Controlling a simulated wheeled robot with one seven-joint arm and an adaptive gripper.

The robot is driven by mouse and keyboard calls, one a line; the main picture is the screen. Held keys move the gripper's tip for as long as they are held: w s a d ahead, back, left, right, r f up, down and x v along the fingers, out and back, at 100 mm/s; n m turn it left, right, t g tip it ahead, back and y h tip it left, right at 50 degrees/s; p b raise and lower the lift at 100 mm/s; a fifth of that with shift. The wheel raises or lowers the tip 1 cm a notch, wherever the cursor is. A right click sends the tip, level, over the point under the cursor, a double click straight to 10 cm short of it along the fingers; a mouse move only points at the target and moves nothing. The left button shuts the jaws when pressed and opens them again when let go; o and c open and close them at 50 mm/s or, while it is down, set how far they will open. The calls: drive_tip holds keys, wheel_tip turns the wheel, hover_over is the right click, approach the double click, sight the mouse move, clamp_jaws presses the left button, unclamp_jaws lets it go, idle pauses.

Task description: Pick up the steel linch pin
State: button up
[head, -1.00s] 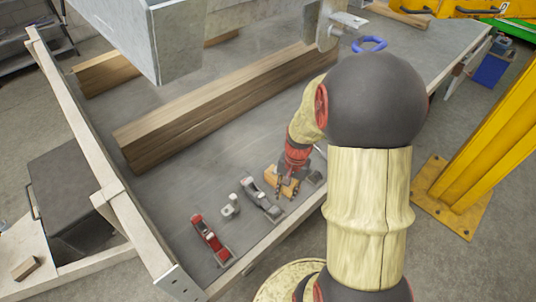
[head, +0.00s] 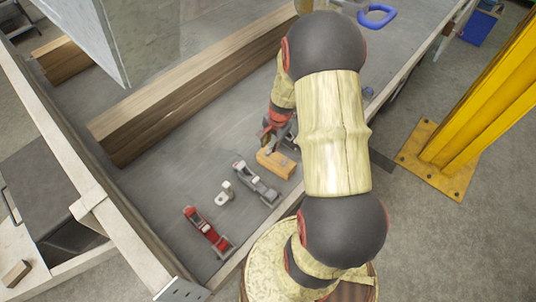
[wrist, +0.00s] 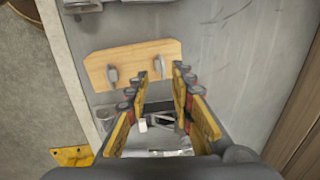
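My gripper (wrist: 160,76) shows in the wrist view with its two fingers apart and nothing clamped between the tips. A wooden block with two metal pegs (wrist: 130,62) lies beyond the tips; it also shows in the head view (head: 276,164). Between and below the fingers is a cluster of grey and white metal parts (wrist: 158,124), partly covered by the gripper. I cannot tell whether the steel linch pin is among them or is one of the pegs. In the head view my gripper is beside the block's far side, its fingertips largely hidden.
A grey metal tool (head: 256,184), a small grey fitting (head: 225,193) and a red tool (head: 207,232) lie in a row on the trailer bed. A long timber beam (head: 190,88) lies behind. A pale side rail (head: 95,195) and a yellow post (head: 478,110) bound the area.

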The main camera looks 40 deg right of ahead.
sight(269, 151)
drive_tip(key=f, duration=0.2)
drive_tip(key=w+f+b, duration=0.1)
drive_tip(key=f, duration=0.1)
drive_tip(key=shift+f+b, duration=0.3)
drive_tip(key=shift+f, duration=0.1)
drive_tip(key=shift+r, duration=0.1)
drive_tip(key=shift+c, duration=0.7)
drive_tip(key=c, duration=0.4)
clamp_jaws()
